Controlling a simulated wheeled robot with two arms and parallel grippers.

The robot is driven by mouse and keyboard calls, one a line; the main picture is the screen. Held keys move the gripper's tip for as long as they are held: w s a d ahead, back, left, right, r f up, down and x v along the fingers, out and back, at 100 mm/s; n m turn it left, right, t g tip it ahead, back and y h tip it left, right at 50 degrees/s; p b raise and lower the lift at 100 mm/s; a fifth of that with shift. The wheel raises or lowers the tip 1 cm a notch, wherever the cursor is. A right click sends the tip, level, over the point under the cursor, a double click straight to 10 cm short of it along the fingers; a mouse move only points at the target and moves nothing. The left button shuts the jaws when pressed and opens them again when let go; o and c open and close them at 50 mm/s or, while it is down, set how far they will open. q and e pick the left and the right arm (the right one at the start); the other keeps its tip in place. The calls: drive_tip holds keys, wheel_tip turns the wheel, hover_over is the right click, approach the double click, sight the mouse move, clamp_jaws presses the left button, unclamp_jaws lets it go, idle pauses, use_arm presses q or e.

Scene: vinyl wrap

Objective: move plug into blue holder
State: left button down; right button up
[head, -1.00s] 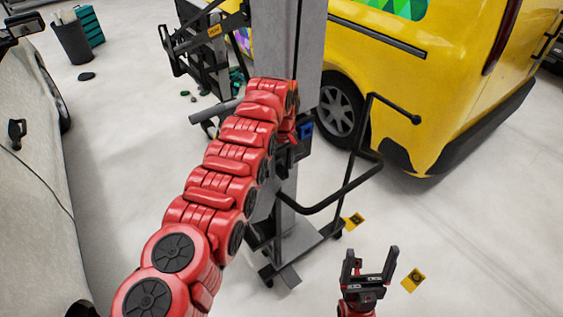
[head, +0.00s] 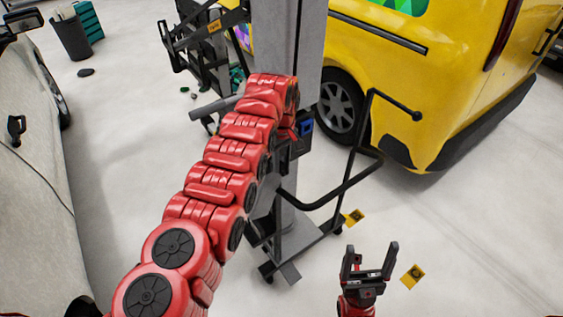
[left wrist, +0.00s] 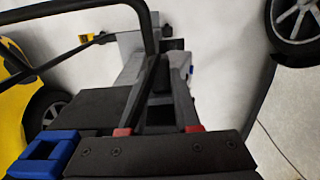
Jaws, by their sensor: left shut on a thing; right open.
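The blue holder (head: 307,127) sits on the side of the grey column in the head view. In the left wrist view, the blue holder (left wrist: 45,155) is at the lower left, beside my gripper. My left gripper (left wrist: 158,130) has red-tipped fingers and is shut on a dark thing, probably the plug; its outline is hard to make out. In the head view my red left arm largely hides this gripper, which is at the column just left of the holder. My right gripper (head: 370,254) is open and empty at the lower right.
The grey column (head: 307,55) stands on a wheeled base with a bent black handle (head: 345,185). A yellow van (head: 460,75) is behind on the right and a pale car (head: 35,180) on the left. Yellow markers (head: 413,277) lie on the open floor.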

sight(289, 169)
use_arm(q)
drive_tip(key=shift+s+d+p, duration=0.35)
drive_tip(key=shift+s+p, duration=0.15)
drive_tip(key=shift+p, duration=2.25)
idle(0.7)
drive_tip(key=shift+s+d+r+p, duration=0.15)
drive_tip(key=shift+s+d+p, duration=0.1)
drive_tip(key=shift+p, duration=0.6)
drive_tip(key=shift+s+d+p, duration=0.45)
drive_tip(key=shift+s+p, duration=0.2)
drive_tip(key=shift+p, duration=0.5)
drive_tip(key=shift+s+d+p, duration=0.55)
drive_tip(key=shift+s+d, duration=0.15)
drive_tip(key=shift+s, duration=0.3)
drive_tip(key=shift+s+d+p, duration=0.55)
drive_tip(key=shift+s+d, duration=0.15)
drive_tip(key=shift+s, duration=0.25)
drive_tip(key=shift+f, duration=0.2)
